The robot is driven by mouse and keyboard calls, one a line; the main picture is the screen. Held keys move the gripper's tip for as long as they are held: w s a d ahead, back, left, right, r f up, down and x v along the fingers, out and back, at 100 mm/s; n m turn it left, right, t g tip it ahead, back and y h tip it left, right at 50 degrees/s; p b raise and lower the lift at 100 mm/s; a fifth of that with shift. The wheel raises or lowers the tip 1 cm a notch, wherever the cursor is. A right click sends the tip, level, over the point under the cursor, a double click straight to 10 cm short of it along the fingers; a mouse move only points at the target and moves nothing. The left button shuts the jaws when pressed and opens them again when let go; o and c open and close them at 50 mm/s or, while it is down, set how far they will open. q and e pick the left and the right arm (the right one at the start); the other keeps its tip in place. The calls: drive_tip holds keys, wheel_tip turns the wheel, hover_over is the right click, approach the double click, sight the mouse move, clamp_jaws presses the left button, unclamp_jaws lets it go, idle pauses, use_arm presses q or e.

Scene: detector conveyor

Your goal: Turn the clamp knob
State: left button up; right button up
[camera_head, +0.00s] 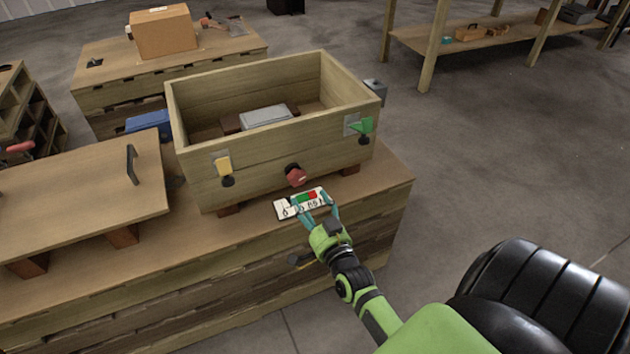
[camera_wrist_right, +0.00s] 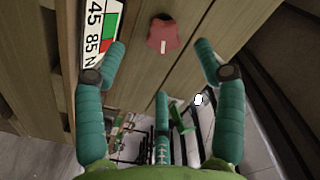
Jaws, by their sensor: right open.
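The clamp knob (camera_head: 295,175) is red and lobed, on the front wall of an open wooden box (camera_head: 265,165). It also shows in the right wrist view as a red knob (camera_wrist_right: 163,36) with a pale mark, at the top middle. My right gripper (camera_head: 315,203) is open, with teal fingers, just in front of and below the knob in the head view. In the right wrist view the spread fingers of the gripper (camera_wrist_right: 160,55) lie on either side below the knob, with nothing visible between them. My left gripper is not in view.
A white card with red and green patches (camera_head: 285,209) lies by my right fingers. A grey block (camera_head: 266,117) lies in the box. A wooden lid with a black handle (camera_head: 70,195) lies left.

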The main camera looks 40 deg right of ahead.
drive_tip(key=v, duration=0.2)
drive_tip(key=shift+s+a, duration=0.15)
drive_tip(key=shift+s, duration=0.25)
idle(0.7)
